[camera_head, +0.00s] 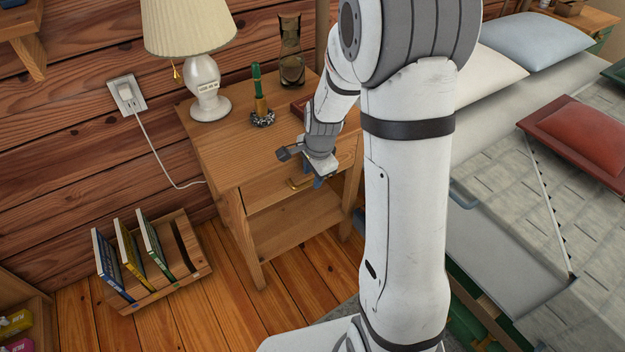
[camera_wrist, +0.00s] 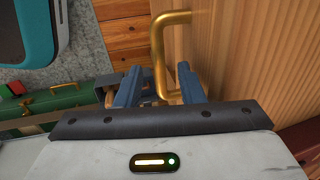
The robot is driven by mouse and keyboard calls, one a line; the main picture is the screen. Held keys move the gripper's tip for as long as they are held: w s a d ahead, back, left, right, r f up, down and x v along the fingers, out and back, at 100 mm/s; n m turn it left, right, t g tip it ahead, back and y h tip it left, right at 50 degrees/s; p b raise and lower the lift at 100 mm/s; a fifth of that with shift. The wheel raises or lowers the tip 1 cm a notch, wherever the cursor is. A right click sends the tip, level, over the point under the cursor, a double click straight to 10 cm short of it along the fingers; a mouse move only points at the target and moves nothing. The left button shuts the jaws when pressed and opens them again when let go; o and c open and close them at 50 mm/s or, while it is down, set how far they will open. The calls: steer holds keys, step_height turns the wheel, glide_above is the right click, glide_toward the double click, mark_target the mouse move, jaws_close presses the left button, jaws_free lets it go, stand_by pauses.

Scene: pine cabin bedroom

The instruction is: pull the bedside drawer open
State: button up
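The bedside table (camera_head: 212,150) is light wood with a drawer (camera_head: 268,188) below its top and an open shelf beneath. The drawer looks shut. Its brass bar handle (camera_head: 298,184) shows beside my gripper (camera_head: 318,178), which partly hides the drawer front. In the wrist view the brass handle (camera_wrist: 159,50) stands out from the wooden drawer front (camera_wrist: 235,50). My gripper (camera_wrist: 160,90) has its two blue fingers apart, with the handle's near end in or over the gap. Whether a finger touches the handle, I cannot tell.
On the tabletop are a lamp (camera_head: 205,90), a pen stand (camera_head: 262,116) and a glass vessel (camera_head: 291,65). A white cord (camera_head: 155,150) runs from the wall to the table. A book rack (camera_head: 165,262) stands on the floor at left. The bed (camera_head: 500,230) is at right.

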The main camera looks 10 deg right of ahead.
steer(key=shift+w+f, duration=0.15)
steer(key=shift+f, duration=0.55)
jaws_close()
